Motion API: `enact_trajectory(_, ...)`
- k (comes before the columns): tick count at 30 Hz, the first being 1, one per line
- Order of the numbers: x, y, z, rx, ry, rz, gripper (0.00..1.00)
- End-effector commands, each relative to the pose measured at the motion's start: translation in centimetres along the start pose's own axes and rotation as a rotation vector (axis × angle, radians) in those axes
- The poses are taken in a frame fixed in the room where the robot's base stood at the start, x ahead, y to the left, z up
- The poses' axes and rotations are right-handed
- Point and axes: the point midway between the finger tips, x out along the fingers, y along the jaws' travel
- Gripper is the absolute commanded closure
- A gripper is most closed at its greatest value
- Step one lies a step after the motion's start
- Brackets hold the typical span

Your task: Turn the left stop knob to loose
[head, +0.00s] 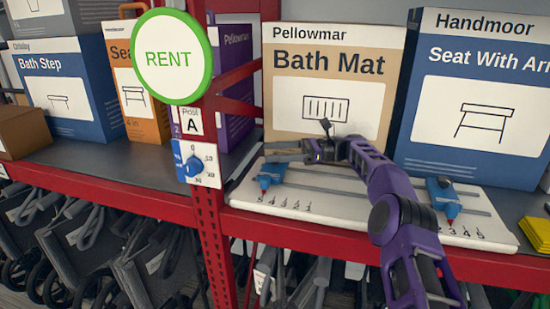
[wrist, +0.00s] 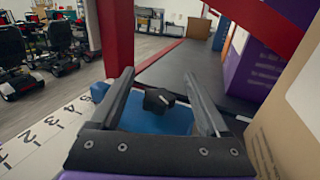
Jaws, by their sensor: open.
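The left stop (head: 270,175) is a blue block with a red tip on the rails of a white numbered board (head: 300,205). In the wrist view its blue body (wrist: 155,120) carries a black lobed knob (wrist: 158,100). My gripper (head: 283,151) reaches in from the right, over the left stop. In the wrist view my gripper (wrist: 158,76) is open, with the knob showing between its two fingers and a gap on each side. I cannot tell how deep the knob sits between them. The right stop (head: 444,198) is a similar blue block.
A Bath Mat box (head: 310,115) and a Seat With Arms box (head: 450,150) stand behind the board. A red post (head: 215,230) with a blue dial (head: 193,164) and RENT sign (head: 167,58) rises to the left. A yellow stack (head: 536,230) lies at the right.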

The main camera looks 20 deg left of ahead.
Motion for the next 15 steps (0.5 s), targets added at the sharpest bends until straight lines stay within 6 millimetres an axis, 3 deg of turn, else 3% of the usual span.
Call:
enact_trajectory(8, 0.1, 0.0, 5.9, -0.005, 0.000, 0.000, 0.21)
enact_trajectory(15, 0.1, 0.1, 7.9, -0.003, -0.001, -0.001, 0.21)
